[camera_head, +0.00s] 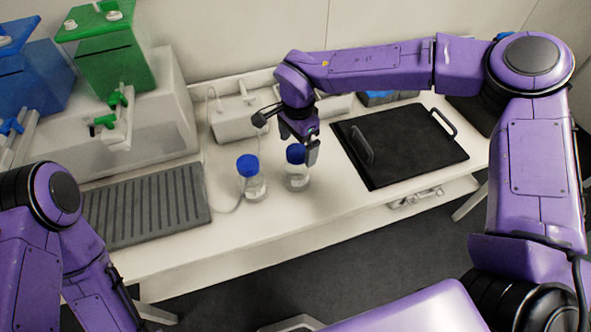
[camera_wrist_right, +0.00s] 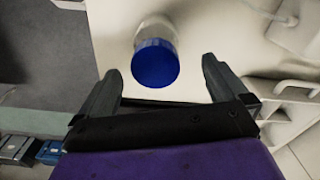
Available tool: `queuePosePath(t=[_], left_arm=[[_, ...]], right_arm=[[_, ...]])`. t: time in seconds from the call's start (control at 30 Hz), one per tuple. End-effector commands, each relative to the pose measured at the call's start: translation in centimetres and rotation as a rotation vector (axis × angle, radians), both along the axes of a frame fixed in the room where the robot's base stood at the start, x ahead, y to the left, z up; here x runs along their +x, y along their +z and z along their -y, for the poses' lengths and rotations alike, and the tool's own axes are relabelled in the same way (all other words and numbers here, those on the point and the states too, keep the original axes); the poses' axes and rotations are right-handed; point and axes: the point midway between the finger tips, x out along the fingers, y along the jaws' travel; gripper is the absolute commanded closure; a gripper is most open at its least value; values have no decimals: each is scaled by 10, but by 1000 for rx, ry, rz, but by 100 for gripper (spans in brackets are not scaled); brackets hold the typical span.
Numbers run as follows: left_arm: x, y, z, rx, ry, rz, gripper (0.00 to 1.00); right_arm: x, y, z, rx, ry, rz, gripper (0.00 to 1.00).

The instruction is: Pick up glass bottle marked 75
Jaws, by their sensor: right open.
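Two clear glass bottles with blue caps stand upright on the white bench in the head view, the left bottle (camera_head: 251,182) and the right bottle (camera_head: 297,178). I cannot read a number on either. My right gripper (camera_head: 304,150) points down at the right bottle, with a finger beside its cap. In the right wrist view, a blue-capped bottle (camera_wrist_right: 156,62) lies between the open fingers (camera_wrist_right: 160,70), with a gap on both sides. My left arm shows at the lower left, but its gripper is out of view.
A black tray with handles (camera_head: 398,145) lies right of the bottles. A grey ribbed mat (camera_head: 147,207) lies to the left. A white device with a cable (camera_head: 233,122) stands behind. Green (camera_head: 108,58) and blue (camera_head: 36,78) containers sit at the back left.

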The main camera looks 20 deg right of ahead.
Motion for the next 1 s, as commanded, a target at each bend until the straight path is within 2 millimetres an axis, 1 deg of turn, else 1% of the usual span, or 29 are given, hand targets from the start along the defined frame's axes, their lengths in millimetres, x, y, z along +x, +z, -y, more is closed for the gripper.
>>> queuePosePath(t=[0.07,0.17,0.2,0.3,0.4,0.53,0.57,0.6,0.67,0.7,0.77,0.8,0.83,1.0], left_arm=[[0,8,0,0,0,0,57],[0,18,0,0,0,1,57],[0,18,0,0,0,1,57],[0,20,0,0,0,1,57],[0,20,0,0,0,1,57],[0,19,0,0,0,1,57],[0,19,0,0,0,1,57],[0,19,0,0,0,1,57],[0,19,0,0,0,1,57],[0,19,0,0,0,1,57],[0,19,0,0,0,1,57],[0,19,0,1,0,1,57],[0,19,0,1,0,1,57],[0,19,0,0,0,1,57]], right_arm=[[-4,-9,-1,0,1,-4,0],[-9,-27,-4,-2,3,-6,0],[-9,-35,-5,-2,2,-5,0],[-8,-48,-5,-1,2,-2,0],[-8,-52,-6,0,3,-1,0],[-8,-52,-6,-1,4,0,0],[-8,-52,-6,-1,4,0,6],[-8,-52,-6,-1,4,0,20],[-7,-52,-6,-1,4,0,39],[-8,-52,-6,-1,4,0,52],[-8,-52,-6,-1,4,0,72],[-8,-52,-6,-1,4,0,85],[-7,-52,-6,0,4,0,87],[-7,-51,-6,0,4,0,87]])
